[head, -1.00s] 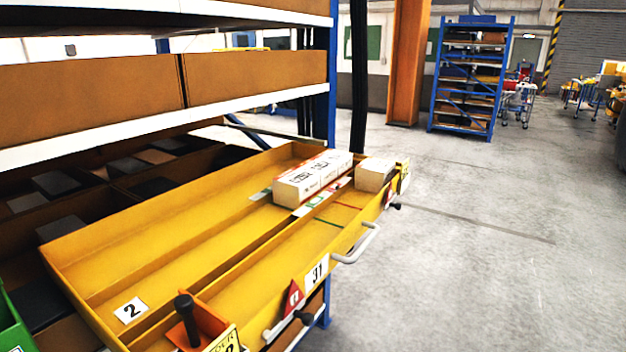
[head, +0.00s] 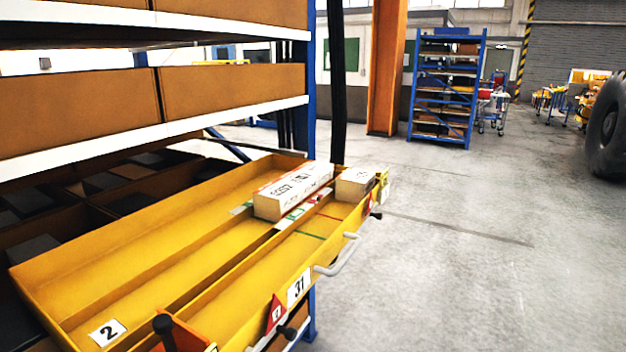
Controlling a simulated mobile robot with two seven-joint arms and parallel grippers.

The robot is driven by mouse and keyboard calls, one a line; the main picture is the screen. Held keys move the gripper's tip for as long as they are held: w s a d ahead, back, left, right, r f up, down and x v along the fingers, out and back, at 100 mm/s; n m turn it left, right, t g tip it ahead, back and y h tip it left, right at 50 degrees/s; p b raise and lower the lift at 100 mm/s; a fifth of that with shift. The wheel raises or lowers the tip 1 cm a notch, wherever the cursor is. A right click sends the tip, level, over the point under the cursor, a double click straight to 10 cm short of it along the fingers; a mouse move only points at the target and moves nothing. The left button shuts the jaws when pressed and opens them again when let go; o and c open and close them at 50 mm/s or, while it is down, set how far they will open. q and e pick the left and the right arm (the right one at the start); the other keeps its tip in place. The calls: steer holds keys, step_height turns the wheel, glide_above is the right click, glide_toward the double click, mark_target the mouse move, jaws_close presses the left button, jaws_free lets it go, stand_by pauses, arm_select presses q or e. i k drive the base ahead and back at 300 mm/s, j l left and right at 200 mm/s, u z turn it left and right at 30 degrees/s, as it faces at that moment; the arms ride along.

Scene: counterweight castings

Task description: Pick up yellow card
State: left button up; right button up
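A yellow drawer tray (head: 150,265) is pulled out from the shelving. A yellow card with dark print (head: 211,348) shows only as a sliver at the bottom edge, beside an orange holder (head: 187,337) with a black knob; most of it is cut off. Another small yellow piece (head: 383,184) is at the tray's far right corner; I cannot tell whether it is a card. Neither of my grippers is in view.
A long white printed box (head: 292,192) and a shorter box (head: 355,184) sit in the tray. A grey handle (head: 340,257) sticks out from its front. Shelving (head: 230,92) rises behind. Open grey floor (head: 470,260) lies to the right.

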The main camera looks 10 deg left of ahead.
mark_target(385, 176)
steer(key=i+l+u, duration=0.15)
steer(key=i+l, duration=0.25)
steer(key=i+l+u, duration=0.1)
steer(key=i+l, duration=0.25)
steer(key=i+l+u, duration=0.15)
steer(key=i+l, duration=0.2)
steer(key=l, duration=0.2)
steer(key=i+l+u, duration=0.15)
steer(key=i+l, duration=0.15)
steer(key=l, duration=0.15)
